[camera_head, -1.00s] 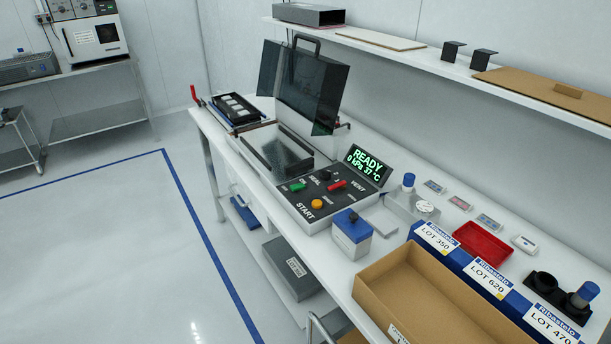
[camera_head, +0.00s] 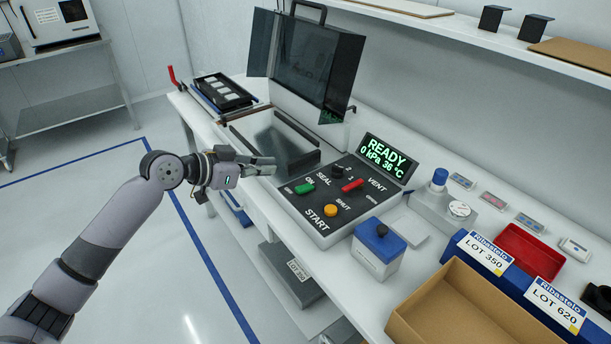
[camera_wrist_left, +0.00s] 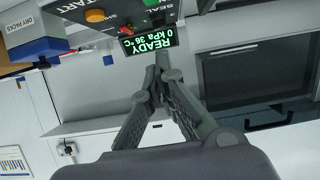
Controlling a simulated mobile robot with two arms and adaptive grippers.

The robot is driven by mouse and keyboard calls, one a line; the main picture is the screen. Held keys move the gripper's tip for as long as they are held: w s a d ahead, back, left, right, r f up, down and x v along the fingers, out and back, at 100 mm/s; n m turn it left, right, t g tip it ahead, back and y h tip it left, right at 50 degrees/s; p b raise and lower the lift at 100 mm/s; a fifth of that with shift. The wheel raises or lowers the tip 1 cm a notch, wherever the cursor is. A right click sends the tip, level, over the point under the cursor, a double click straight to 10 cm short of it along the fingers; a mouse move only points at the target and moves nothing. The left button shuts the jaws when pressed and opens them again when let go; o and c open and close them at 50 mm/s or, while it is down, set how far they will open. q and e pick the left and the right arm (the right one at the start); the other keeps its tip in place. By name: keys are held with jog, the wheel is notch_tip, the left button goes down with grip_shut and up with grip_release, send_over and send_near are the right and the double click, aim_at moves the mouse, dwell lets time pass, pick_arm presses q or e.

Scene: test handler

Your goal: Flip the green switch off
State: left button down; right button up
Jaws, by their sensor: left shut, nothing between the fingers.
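My left gripper (camera_head: 272,165) is shut and empty, to the left of the panel and apart from the switch, near the handler's front edge. In the left wrist view its fingertips (camera_wrist_left: 162,62) meet in front of the READY display (camera_wrist_left: 148,41). My right gripper is not in view.
A red VENT lever (camera_head: 353,185) and an orange START button (camera_head: 330,210) share the panel. The dark lid (camera_head: 315,62) stands raised behind. A blue-topped container (camera_head: 378,250) stands right of the panel, with a cardboard box (camera_head: 450,310) nearer the front.

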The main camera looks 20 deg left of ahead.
pick_arm(q)
jog(key=p, duration=0.3)
send_over(299, 190)
notch_tip(299, 190, down, 3)
jog(key=shift+f, duration=0.1)
notch_tip(299, 190, down, 3)
jog(key=shift+r, duration=0.15)
jog(key=shift+s+a+f+p, duration=0.2)
jog(key=shift+f+p, duration=0.1)
jog(key=shift+f, duration=0.55)
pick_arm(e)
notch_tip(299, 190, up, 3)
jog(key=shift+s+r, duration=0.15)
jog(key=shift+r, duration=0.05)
